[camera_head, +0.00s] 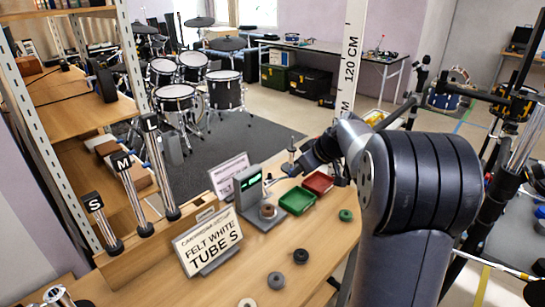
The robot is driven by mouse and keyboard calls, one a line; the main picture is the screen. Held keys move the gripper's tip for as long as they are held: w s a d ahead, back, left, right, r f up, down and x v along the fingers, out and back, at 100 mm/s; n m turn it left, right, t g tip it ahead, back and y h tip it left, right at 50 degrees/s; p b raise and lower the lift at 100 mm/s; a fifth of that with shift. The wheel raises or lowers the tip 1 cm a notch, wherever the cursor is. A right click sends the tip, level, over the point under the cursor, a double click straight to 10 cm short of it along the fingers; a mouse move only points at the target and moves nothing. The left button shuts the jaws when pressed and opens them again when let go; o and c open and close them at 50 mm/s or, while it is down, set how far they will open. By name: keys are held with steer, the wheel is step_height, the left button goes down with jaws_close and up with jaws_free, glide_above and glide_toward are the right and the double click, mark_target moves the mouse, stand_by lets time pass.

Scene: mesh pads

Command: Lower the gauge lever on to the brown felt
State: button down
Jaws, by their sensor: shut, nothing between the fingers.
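The gauge (248,188) is a grey block with a lit green display, standing on the wooden table. The brown felt (267,211) is a small round pad on the gauge's base, in front of the display block. The gauge lever (270,182) seems to be a thin part sticking out to the right of the block; it is too small to tell its exact height over the felt. My gripper (292,168) is at the end of the dark arm, shut and empty, just right of and behind the gauge. I cannot tell whether it touches the lever.
Right of the gauge are a green tray (297,202) and a red tray (318,183). Green (346,215), black (301,256), grey (276,281) and white (247,303) felts lie on the table.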

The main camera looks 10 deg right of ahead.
steer(key=s+f+t+y+b, duration=0.1)
steer(key=f+b, duration=0.1)
steer(key=b, duration=0.5)
steer(key=s+d+f+t+y+b, duration=0.1)
steer(key=f+b, duration=0.2)
steer(key=b, duration=0.4)
steer(key=f+t+b, duration=0.2)
steer(key=b, duration=0.5)
steer(key=shift+s+d+f+y, duration=0.25)
steer(key=shift+s+d+y, duration=0.15)
steer(key=shift+f+b, duration=0.1)
steer(key=shift+b, duration=0.2)
